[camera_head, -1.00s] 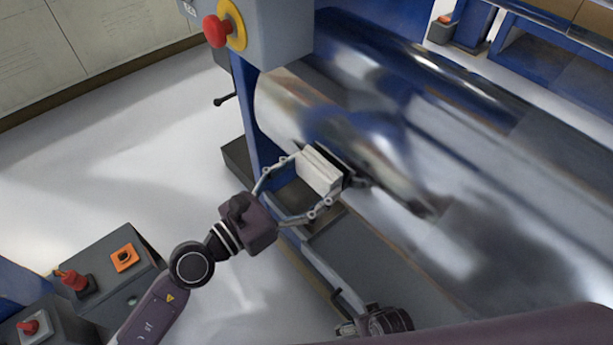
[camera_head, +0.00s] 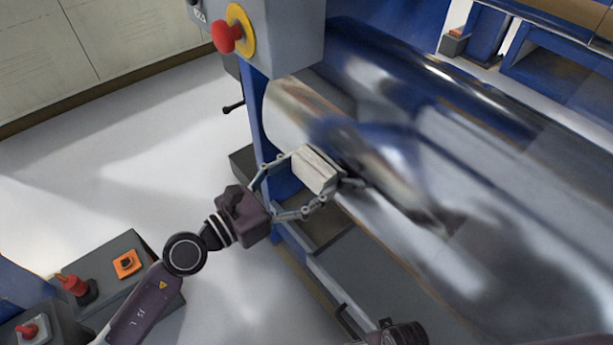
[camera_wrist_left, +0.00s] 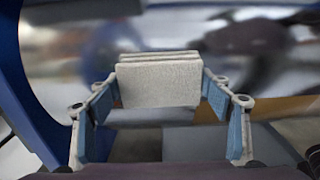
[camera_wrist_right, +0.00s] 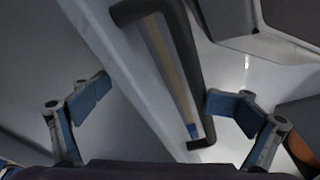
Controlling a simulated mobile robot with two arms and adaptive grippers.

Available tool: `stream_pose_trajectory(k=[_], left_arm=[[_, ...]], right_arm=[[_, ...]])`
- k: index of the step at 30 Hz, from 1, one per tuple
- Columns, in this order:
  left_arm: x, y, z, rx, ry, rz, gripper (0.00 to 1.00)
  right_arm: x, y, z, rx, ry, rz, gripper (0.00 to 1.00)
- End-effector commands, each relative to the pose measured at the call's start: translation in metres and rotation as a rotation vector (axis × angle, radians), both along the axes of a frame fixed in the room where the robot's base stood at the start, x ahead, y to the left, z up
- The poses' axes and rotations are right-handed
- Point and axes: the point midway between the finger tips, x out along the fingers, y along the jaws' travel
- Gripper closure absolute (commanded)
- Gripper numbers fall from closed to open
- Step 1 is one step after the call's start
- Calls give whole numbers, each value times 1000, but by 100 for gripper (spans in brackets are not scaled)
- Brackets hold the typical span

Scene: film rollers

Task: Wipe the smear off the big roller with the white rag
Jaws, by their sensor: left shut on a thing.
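The white rag (camera_head: 316,170) is a folded, pale block. My left gripper (camera_head: 318,176) is shut on it at the near side of the big roller (camera_head: 500,215), towards the roller's left end. In the left wrist view the rag (camera_wrist_left: 158,82) sits between both fingers with the shiny roller (camera_wrist_left: 60,50) behind it. I cannot tell whether the rag touches the roller. Blurred reflections cover the roller, and I cannot make out the smear among them. My right gripper (camera_wrist_right: 158,100) is open and empty in the right wrist view.
A grey machine housing with a red stop button (camera_head: 227,36) stands at the roller's left end. A control box with an orange switch (camera_head: 126,263) is at the lower left. In the right wrist view a dark bar handle (camera_wrist_right: 168,60) lies beyond the fingers.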

Motion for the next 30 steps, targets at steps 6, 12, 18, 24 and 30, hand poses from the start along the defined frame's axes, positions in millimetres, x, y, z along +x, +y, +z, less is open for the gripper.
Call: stream_pose_trajectory(k=[6, 12, 18, 24, 30], left_arm=[[-7, 15, 0, -1, -5, 7, 51], [-18, 27, -1, 0, -4, 4, 51], [-25, 38, -1, 0, -3, 4, 51], [-32, 46, 0, 0, -3, 3, 51], [-35, 49, 2, -1, -3, 2, 51]], right_arm=[[11, -11, 16, -19, -17, -6, 11], [16, -6, 35, -12, -28, -6, 11], [21, -5, 55, -8, -39, -9, 11], [24, -4, 74, -6, -49, -10, 11], [24, -4, 82, -6, -50, -11, 11]])
